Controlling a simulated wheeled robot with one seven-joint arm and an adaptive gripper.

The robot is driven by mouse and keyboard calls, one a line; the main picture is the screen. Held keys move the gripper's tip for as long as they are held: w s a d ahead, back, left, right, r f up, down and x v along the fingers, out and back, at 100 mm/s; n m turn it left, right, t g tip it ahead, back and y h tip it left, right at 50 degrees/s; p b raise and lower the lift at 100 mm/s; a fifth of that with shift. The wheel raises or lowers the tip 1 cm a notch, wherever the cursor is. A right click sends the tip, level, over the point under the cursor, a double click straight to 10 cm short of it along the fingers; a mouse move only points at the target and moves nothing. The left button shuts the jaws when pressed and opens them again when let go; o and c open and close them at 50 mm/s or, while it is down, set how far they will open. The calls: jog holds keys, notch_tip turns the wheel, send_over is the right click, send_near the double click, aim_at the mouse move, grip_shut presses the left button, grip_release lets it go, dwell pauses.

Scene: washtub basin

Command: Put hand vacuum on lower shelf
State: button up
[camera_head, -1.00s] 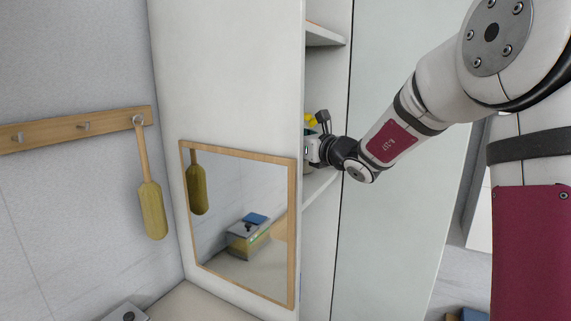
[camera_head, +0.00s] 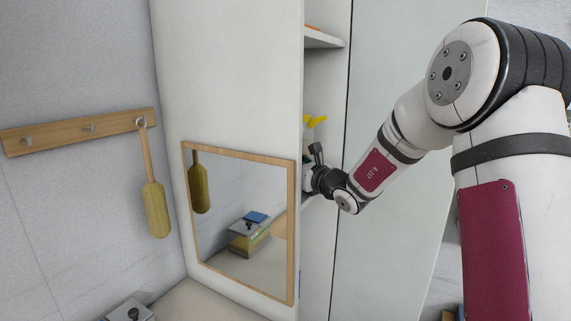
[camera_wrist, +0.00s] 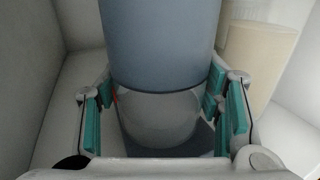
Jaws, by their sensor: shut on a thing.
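The hand vacuum (camera_wrist: 160,45) shows in the wrist view as a blue-grey rounded body with a clear, greyish part below it. My gripper (camera_wrist: 163,105), with teal pads, is shut on it from both sides. In the head view my gripper (camera_head: 313,179) reaches into the open cabinet, and its tip and most of the vacuum are hidden behind the side panel. A small bit of the lower shelf (camera_head: 306,200) shows just under the gripper. Whether the vacuum touches the shelf cannot be told.
An upper shelf (camera_head: 323,39) is above my gripper. A yellow-topped item (camera_head: 315,121) stands behind it in the cabinet. A beige cylinder (camera_wrist: 256,60) is close on the right in the wrist view. The cabinet side panel (camera_head: 235,85) carries a mirror (camera_head: 240,225).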

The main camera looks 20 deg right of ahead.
jog(key=o, duration=1.4)
jog(key=shift+f, duration=0.1)
jog(key=shift+s, duration=0.1)
jog(key=v, duration=1.1)
jog(key=shift+s+d, duration=0.2)
jog(key=shift+s, duration=0.15)
